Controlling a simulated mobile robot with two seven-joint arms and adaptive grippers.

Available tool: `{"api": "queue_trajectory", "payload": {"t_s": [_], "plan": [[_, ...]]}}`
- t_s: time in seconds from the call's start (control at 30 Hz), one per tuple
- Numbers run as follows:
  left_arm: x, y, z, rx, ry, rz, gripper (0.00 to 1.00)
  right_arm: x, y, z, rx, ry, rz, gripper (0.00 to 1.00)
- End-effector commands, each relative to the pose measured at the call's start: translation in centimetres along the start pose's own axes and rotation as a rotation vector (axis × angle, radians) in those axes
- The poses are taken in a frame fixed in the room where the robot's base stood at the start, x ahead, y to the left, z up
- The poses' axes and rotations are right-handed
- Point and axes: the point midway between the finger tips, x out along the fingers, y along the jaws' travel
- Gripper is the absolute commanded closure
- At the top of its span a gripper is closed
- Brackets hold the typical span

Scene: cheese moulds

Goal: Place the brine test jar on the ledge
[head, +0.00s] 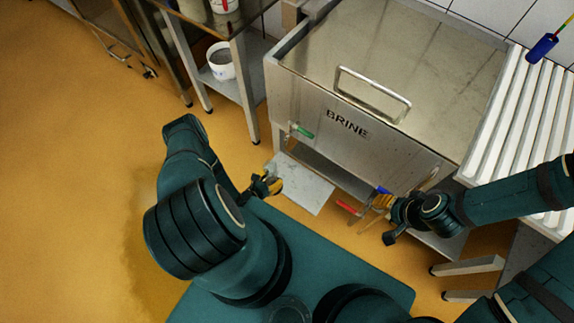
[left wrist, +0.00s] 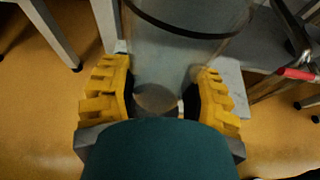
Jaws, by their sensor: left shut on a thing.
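My left gripper (head: 272,184) is low in front of the brine tank, over the edge of a pale grey, flat ledge (head: 310,192). In the left wrist view its yellow fingers (left wrist: 160,98) are shut on the brine test jar (left wrist: 165,55), a clear cylinder with a dark rim, apparently held above the ledge (left wrist: 232,76). The jar is hard to make out in the head view. My right gripper (head: 381,203) is at the tank's lower front, beside a red-handled valve (head: 348,208); its jaw opening is too small to judge.
A white slatted rack (head: 510,125) with a blue brush-like object (head: 541,47) stands at right. A shelf table with a white bucket (head: 220,62) stands behind. The left floor is clear.

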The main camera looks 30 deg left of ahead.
Motion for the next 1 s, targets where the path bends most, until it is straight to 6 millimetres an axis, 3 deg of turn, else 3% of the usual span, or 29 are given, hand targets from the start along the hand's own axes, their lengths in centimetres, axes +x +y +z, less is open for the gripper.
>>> {"api": "queue_trajectory", "payload": {"t_s": [0.2, 0.6, 0.73, 1.0], "plan": [[4.8, 0.0, 2.0, 0.003, -0.003, -0.002, 0.92, 0.4, 0.1, -0.1, 0.0, 0.002, 0.0, 0.53], [8.9, -0.1, 3.6, 0.002, -0.002, -0.002, 0.92, 0.8, 0.3, -0.1, -0.001, 0.004, 0.0, 0.53], [9.5, -0.1, 1.1, 0.003, 0.001, -0.002, 0.92, 1.6, 0.6, -0.2, -0.001, 0.008, 0.0, 0.53], [9.8, 0.0, 0.2, 0.001, 0.0, 0.001, 0.92, 1.8, 0.7, -0.2, -0.001, 0.01, 0.001, 0.53]]}}
